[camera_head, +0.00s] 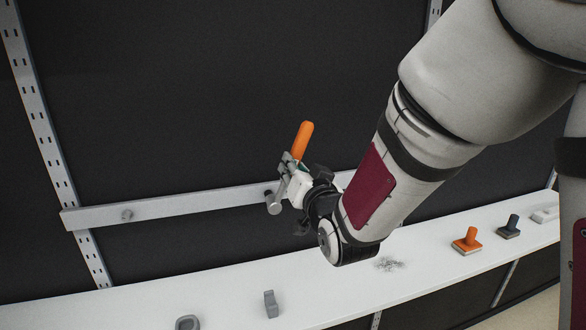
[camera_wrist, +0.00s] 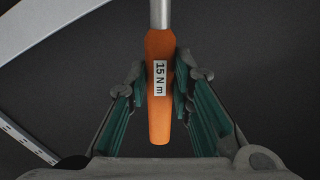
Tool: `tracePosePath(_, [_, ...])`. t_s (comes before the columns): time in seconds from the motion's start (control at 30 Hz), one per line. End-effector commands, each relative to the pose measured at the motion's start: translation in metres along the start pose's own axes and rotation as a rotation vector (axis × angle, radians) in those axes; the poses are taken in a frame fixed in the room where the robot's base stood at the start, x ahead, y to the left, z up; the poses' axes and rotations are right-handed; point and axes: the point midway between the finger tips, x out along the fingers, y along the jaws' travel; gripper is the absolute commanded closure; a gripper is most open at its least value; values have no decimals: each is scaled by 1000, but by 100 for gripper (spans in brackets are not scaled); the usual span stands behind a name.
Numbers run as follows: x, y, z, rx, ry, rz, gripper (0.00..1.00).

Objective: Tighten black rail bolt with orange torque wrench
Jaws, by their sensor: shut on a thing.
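My gripper (camera_head: 296,178) is shut on the orange torque wrench (camera_head: 302,140) in front of the rail. The wrench's orange handle points up and its grey metal head (camera_head: 274,203) hangs at the lower left. In the wrist view the handle (camera_wrist: 160,120), labelled 15 N m, lies between my gripper's two green-lined fingers (camera_wrist: 160,84), its shaft running up out of frame. A small dark piece (camera_head: 267,193), perhaps the black rail bolt, shows beside the wrench head, close to the rail. I cannot tell whether the head is touching it.
The light rail (camera_head: 185,203) crosses the dark wall and carries a grey bolt (camera_head: 127,215) at left. The white shelf (camera_head: 330,292) below holds a grey block (camera_head: 270,304), a grey rounded piece (camera_head: 187,322), small scraps (camera_head: 388,264), an orange-handled tool (camera_head: 467,241) and a dark-handled one (camera_head: 509,227).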

Motion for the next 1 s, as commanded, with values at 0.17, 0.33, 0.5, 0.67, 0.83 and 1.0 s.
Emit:
tracePosePath(0.17, [0, 0, 0, 0, 2, -1, 100])
tracePosePath(0.33, [0, 0, 0, 0, 2, -1, 100])
tracePosePath(0.5, [3, 0, 0, 0, 3, -1, 100])
tracePosePath(0.67, [8, 0, 0, 0, 3, -1, 100])
tracePosePath(0.83, [12, 0, 0, 0, 3, -1, 100])
tracePosePath(1.0, [17, 0, 0, 0, 2, -1, 100])
